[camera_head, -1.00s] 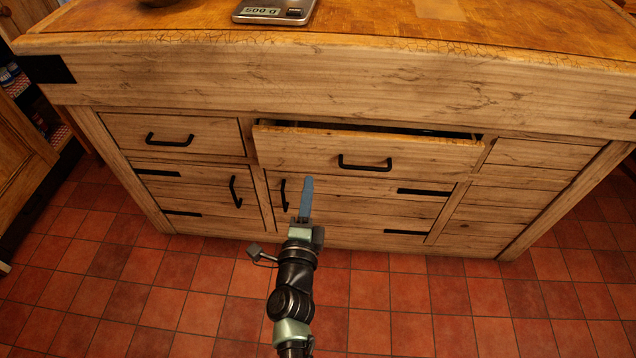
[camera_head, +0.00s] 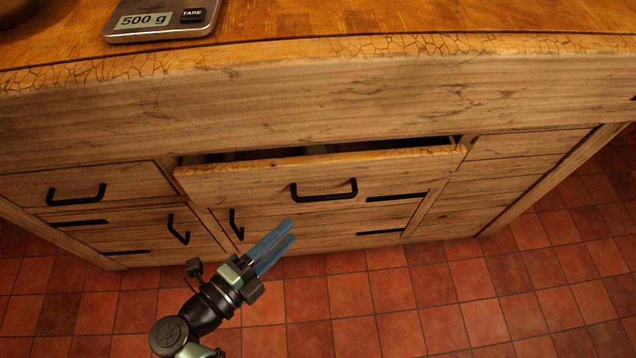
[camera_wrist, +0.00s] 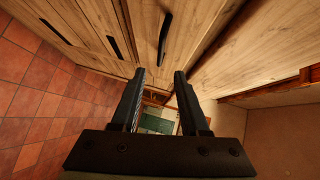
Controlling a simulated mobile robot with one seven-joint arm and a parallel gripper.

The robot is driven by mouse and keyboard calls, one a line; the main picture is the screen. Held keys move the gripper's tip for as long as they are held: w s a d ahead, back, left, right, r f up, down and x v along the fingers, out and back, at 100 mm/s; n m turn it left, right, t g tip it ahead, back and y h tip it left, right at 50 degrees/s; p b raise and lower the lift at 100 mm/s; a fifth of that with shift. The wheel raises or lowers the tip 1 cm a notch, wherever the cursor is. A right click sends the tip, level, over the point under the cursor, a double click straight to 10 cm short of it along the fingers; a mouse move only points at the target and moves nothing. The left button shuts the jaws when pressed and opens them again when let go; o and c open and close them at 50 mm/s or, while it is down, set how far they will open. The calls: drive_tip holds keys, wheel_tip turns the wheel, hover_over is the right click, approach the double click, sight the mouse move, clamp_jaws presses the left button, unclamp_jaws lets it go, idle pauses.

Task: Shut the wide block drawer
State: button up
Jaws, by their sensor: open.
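The wide block drawer (camera_head: 250,184) stands partly open at the centre of the head view, its front tilted in the picture and a dark gap showing above it. Its black bar handle (camera_head: 324,190) is on the front. My gripper (camera_head: 278,245) is open and empty, in front of the block, below and left of that handle, apart from it. In the wrist view my two fingers (camera_wrist: 160,82) are spread, with wooden fronts above them and a black handle (camera_wrist: 164,38) beyond the tips; I cannot tell which handle it is.
A narrower shut drawer (camera_head: 130,185) is to the left, with cupboard doors below. The wooden block top (camera_head: 400,50) overhangs the drawers and carries a scale (camera_head: 160,20) reading 500 g. Red tiled floor (camera_head: 400,300) lies clear in front and to the right.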

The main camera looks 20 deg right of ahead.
sight(325, 196)
drive_tip(key=b+x, duration=0.2)
drive_tip(key=x, duration=1)
drive_tip(key=shift+d+b, duration=0.1)
drive_tip(key=shift+b, duration=0.3)
clamp_jaws()
idle(0.7)
